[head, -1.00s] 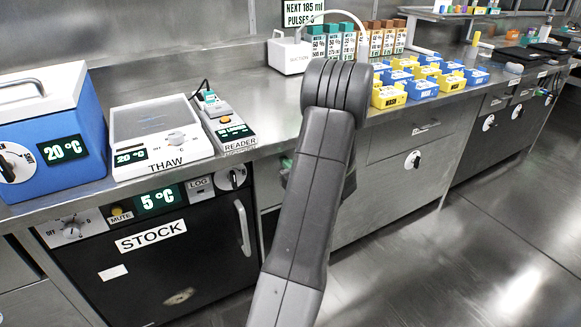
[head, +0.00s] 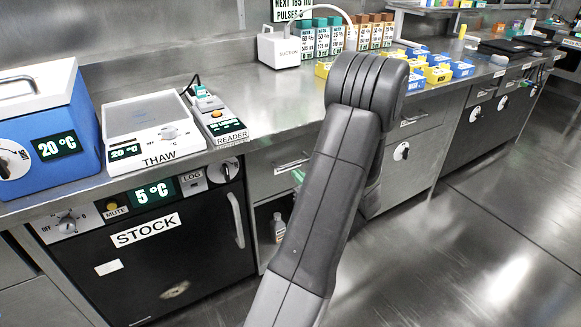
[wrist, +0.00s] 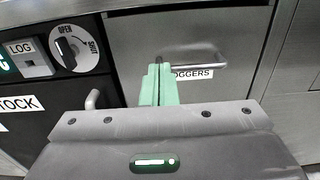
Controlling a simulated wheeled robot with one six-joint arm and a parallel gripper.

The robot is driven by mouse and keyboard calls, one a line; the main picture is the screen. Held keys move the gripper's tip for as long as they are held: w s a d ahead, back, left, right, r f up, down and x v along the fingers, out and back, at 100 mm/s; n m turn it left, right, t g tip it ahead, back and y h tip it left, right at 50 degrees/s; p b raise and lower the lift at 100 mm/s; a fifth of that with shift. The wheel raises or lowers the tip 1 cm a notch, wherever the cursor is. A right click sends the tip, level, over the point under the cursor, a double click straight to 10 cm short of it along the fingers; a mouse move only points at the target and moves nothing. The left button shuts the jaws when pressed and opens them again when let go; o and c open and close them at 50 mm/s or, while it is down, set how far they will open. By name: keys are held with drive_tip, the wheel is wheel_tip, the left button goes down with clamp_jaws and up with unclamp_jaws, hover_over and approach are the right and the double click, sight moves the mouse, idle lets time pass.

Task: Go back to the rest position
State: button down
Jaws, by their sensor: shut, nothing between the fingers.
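My gripper (wrist: 158,70) shows in the wrist view with its two green fingers pressed together and nothing between them. It points toward the front of the drawer labelled LOGGERS (wrist: 192,73), with the drawer's bar handle behind the fingertips. I cannot tell the gap between them. In the head view my dark grey arm rises from the bottom centre and bends over at the top. It hides most of my gripper; only a small green bit shows beside the arm, in front of the cabinets.
A steel bench (head: 262,107) runs along the wall. On it stand a blue 20 °C box (head: 45,125), the THAW unit (head: 150,135), a READER (head: 217,118) and a SUCTION unit (head: 285,48). The STOCK fridge (head: 150,255) is below. The floor (head: 460,250) at right is clear.

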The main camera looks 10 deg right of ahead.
drive_tip(key=shift+s+d, duration=0.2)
drive_tip(key=shift+s, duration=0.3)
